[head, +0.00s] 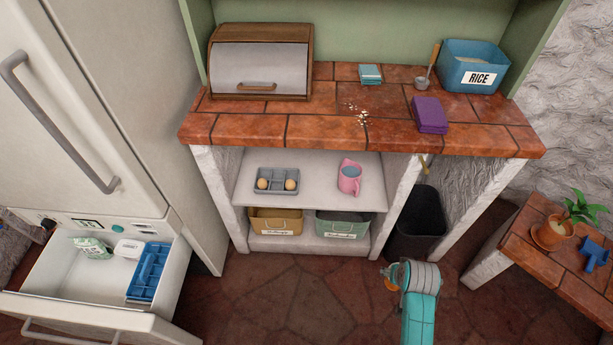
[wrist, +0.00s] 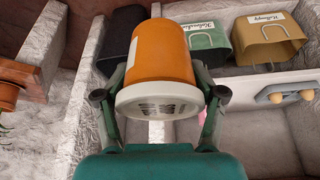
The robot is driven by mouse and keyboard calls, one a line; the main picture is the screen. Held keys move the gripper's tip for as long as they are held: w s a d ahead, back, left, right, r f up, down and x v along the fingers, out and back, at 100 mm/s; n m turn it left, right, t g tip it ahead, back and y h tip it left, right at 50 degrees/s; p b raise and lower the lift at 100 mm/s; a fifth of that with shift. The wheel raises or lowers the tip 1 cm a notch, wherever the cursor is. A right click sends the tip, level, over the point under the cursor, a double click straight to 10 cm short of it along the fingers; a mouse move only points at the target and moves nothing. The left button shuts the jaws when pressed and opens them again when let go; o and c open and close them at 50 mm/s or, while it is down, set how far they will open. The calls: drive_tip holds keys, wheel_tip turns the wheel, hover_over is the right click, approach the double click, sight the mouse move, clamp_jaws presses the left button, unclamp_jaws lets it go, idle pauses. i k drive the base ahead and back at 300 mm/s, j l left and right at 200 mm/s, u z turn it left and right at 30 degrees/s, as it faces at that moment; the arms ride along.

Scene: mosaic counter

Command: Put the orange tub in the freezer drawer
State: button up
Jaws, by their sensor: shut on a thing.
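The orange tub (wrist: 162,55) with a pale lid is held between the fingers of my gripper (wrist: 160,100) in the wrist view. In the head view a small orange part of the tub (head: 389,284) shows at the left of my gripper (head: 396,274), the rest hidden by my teal and grey arm. My gripper is over the floor in front of the counter, right of centre and well apart from the freezer drawer. The freezer drawer (head: 60,285) is pulled open at the lower left. It holds a bag (head: 92,247), a white box (head: 128,248) and a blue ice tray (head: 149,271).
The counter (head: 280,130) carries a bread box (head: 260,62), a rice bin (head: 472,66) and a purple cloth (head: 429,115). A black bin (head: 417,222) stands behind my gripper. A low bench (head: 530,245) with a potted plant is at right. The floor towards the drawer looks clear.

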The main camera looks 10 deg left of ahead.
sight(105, 294)
drive_tip(key=j+u, duration=0.2)
drive_tip(key=u, duration=1.4)
drive_tip(key=i+j, duration=0.25)
drive_tip(key=i, duration=0.15)
drive_tip(key=i+j+u, duration=0.15)
drive_tip(key=i, duration=0.25)
drive_tip(key=i+j, duration=0.35)
drive_tip(key=i+u, duration=0.05)
drive_tip(key=i, duration=0.05)
